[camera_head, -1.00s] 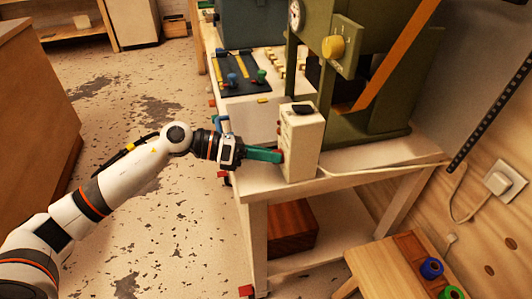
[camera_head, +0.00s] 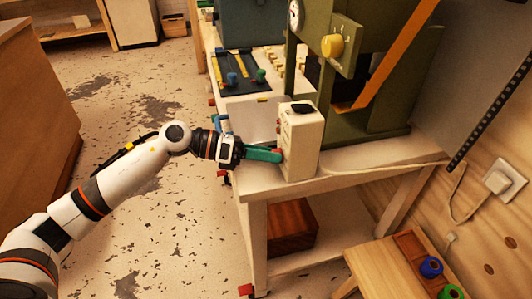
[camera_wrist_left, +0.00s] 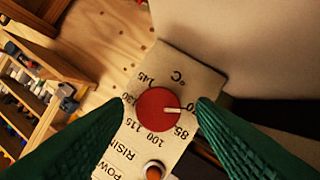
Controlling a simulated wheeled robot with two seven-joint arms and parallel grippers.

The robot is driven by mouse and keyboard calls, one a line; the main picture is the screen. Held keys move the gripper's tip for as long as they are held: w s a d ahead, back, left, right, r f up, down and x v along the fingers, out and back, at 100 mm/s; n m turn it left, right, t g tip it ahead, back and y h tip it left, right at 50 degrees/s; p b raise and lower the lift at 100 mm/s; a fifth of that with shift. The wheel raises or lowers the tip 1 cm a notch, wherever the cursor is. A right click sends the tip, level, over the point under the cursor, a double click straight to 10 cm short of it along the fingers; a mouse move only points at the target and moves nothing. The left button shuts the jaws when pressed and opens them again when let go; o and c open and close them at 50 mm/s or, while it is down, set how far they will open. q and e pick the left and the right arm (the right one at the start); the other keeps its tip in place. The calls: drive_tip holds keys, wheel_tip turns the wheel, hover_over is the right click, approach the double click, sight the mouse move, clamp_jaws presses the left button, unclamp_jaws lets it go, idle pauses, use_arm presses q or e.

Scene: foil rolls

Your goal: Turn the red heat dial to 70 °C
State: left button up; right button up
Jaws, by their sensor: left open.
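The red heat dial (camera_wrist_left: 153,112) is on the face of a cream control box (camera_head: 301,145). In the left wrist view its white pointer line points right, toward a number ending in 0 that my finger partly hides. Readable scale numbers include 85, 100, 115, 130 and 145. My left gripper (camera_wrist_left: 161,104) is open, its green fingers on either side of the dial, with a visible gap on each side in this view. In the head view the left gripper (camera_head: 279,155) is right at the box's left face. My right gripper is not in view.
The box stands at the front corner of a white bench (camera_head: 345,170), beside a green press (camera_head: 365,125) with a yellow knob (camera_head: 333,47). An orange lamp or button (camera_wrist_left: 154,171) sits below the dial. A cable runs right to a wall socket (camera_head: 500,181).

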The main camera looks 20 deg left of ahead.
use_arm(q)
drive_tip(key=shift+s+a, duration=0.15)
drive_tip(key=shift+a, duration=0.3)
drive_tip(key=b+v, duration=0.1)
drive_tip(key=v, duration=1)
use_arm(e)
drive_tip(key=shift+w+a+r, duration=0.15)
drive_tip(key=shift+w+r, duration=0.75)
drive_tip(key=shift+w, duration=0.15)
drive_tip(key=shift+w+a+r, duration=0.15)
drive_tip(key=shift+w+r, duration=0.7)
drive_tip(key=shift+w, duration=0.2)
